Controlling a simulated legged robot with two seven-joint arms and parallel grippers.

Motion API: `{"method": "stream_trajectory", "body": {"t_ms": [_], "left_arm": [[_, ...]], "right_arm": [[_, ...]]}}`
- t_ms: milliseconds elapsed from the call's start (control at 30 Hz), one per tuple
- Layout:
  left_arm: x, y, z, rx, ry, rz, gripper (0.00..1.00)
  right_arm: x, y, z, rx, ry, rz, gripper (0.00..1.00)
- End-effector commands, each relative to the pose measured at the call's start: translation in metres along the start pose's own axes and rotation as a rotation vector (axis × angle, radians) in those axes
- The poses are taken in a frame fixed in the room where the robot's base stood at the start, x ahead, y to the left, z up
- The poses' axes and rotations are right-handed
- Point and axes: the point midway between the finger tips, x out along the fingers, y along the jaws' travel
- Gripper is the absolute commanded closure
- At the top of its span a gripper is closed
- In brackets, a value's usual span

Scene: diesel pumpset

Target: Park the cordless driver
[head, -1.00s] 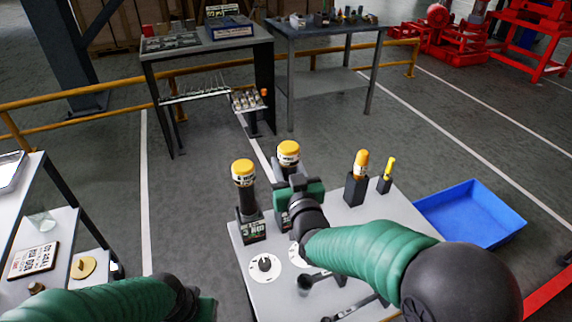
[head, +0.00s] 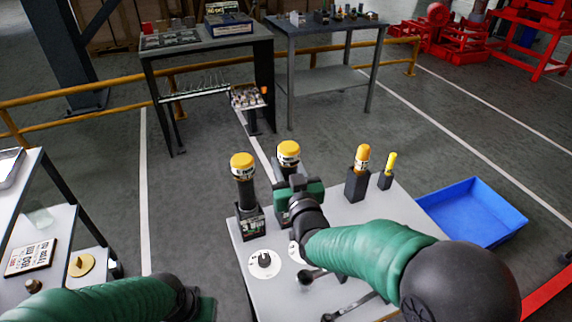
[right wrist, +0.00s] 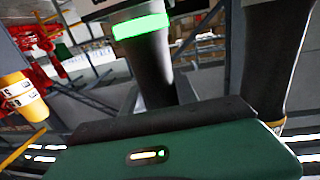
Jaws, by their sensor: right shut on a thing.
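A black driver with a yellow cap (head: 288,152) stands upright at the back of the grey bench (head: 355,215). My right gripper (head: 297,189) is shut around its dark body; the arm hides much of it and its seat. In the right wrist view a dark body with a lit green band (right wrist: 141,26) rises beyond my green gripper (right wrist: 170,150). A second yellow-capped driver (head: 243,168) stands upright in a black labelled holder (head: 250,222) just left. My left gripper (head: 205,307) is at the bottom edge, its fingers not readable.
An orange-capped tool (head: 362,158) and a thin yellow one (head: 390,163) stand in black blocks to the right. A white disc with a knob (head: 264,262) lies at front left. A blue bin (head: 472,212) sits right of the bench. A shelf (head: 45,225) stands left.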

Motion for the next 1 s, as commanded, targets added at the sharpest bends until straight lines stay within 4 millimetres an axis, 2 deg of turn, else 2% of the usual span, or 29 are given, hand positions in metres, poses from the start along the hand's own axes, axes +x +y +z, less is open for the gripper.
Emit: {"method": "stream_trajectory", "body": {"t_ms": [33,200,567,667,1000], "left_arm": [[0.0,0.0,0.0,0.0,0.0,0.0,0.64],[0.0,0.0,0.0,0.0,0.0,0.0,0.64],[0.0,0.0,0.0,0.0,0.0,0.0,0.64],[-0.001,0.0,0.0,0.0,0.0,0.0,0.64],[-0.002,0.0,-0.001,0.0,0.001,0.0,0.64]], "right_arm": [[0.0,0.0,-0.002,0.0,0.004,0.0,0.61],[0.0,0.0,-0.001,0.0,0.002,0.0,0.39],[-0.005,0.0,0.001,0.0,-0.004,0.0,0.39],[-0.02,0.0,0.001,0.0,-0.004,-0.001,0.39],[-0.117,0.0,0.002,-0.001,0.0,-0.001,0.39]]}}
